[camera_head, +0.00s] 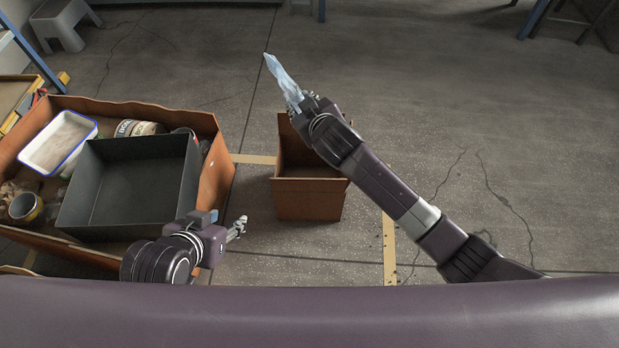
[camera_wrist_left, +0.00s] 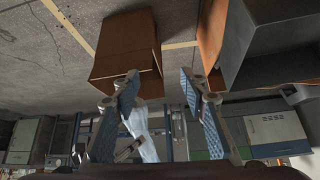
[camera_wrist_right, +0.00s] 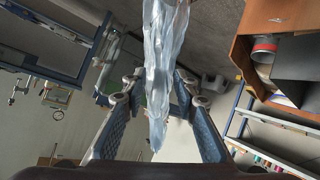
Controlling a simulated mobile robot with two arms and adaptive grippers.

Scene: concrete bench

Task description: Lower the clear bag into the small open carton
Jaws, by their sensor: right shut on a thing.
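The clear bag (camera_head: 281,76) is a crumpled, bluish, see-through strip. My right gripper (camera_head: 303,101) is shut on it, and the bag sticks out past the fingers beyond the carton's far edge in the head view. In the right wrist view the bag (camera_wrist_right: 163,60) runs between the fingers. The small open carton (camera_head: 307,200) is brown and stands on the floor; my right wrist and forearm hide part of its opening. My left gripper (camera_head: 239,227) is open and empty, left of the carton. The left wrist view also shows the carton (camera_wrist_left: 127,45).
A large brown box (camera_head: 222,165) on the left holds a dark grey bin (camera_head: 75,205), a white tray (camera_head: 28,157) and cans. My left gripper is beside its near right corner. Tan tape lines (camera_head: 389,250) mark the floor. The floor right of the carton is clear.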

